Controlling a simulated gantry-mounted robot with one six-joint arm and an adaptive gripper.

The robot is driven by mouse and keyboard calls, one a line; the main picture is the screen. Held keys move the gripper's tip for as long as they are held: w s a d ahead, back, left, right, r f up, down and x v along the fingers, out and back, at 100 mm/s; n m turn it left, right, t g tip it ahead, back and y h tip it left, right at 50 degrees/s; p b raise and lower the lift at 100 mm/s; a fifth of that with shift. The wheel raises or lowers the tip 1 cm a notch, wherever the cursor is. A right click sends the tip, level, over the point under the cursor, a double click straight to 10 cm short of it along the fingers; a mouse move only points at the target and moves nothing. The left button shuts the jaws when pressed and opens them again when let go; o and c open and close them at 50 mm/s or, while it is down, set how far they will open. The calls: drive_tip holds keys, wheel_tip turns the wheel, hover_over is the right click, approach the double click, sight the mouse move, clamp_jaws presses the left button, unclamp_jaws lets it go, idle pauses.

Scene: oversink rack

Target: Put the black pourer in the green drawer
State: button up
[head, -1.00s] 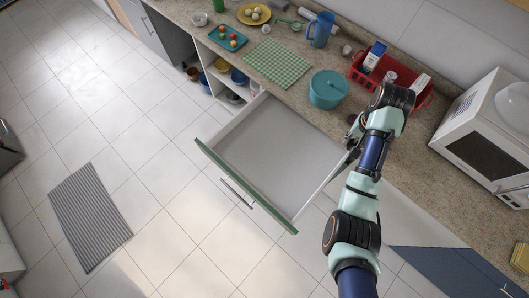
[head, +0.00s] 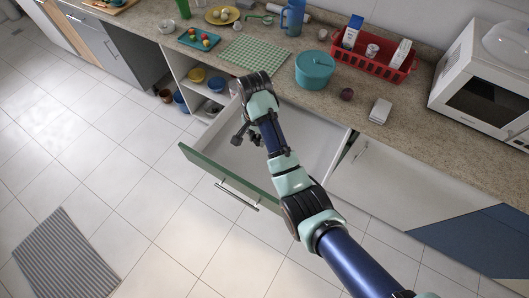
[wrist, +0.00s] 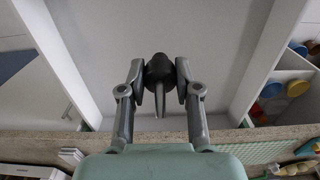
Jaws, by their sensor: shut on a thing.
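The black pourer (wrist: 159,68), dark and round with a thin grey spout, shows in the wrist view between the fingers of my gripper (wrist: 160,76). My gripper is shut on it. In the head view my gripper (head: 243,136) is over the green drawer (head: 222,176), towards its left part. The drawer is pulled open, with a green front and a pale inside that looks empty where it shows. My arm covers part of the drawer. In the wrist view the drawer's pale floor (wrist: 200,25) lies behind the pourer, apart from it as far as I can tell.
The counter holds a teal pot (head: 315,70), a red rack (head: 376,63), a dark round item (head: 346,94), a white-grey box (head: 380,110) and a microwave (head: 485,85). Open shelves with bowls (head: 196,75) stand left of the drawer.

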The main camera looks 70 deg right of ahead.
wheel_tip(320, 180, down, 19)
drive_tip(key=b, duration=0.5)
drive_tip(key=shift+r, duration=0.2)
drive_tip(key=o, duration=0.9)
drive_tip(key=shift+a, duration=0.1)
drive_tip(key=shift+c, duration=0.2)
wheel_tip(320, 180, up, 12)
drive_tip(key=p, duration=0.4)
drive_tip(key=shift+r, duration=0.15)
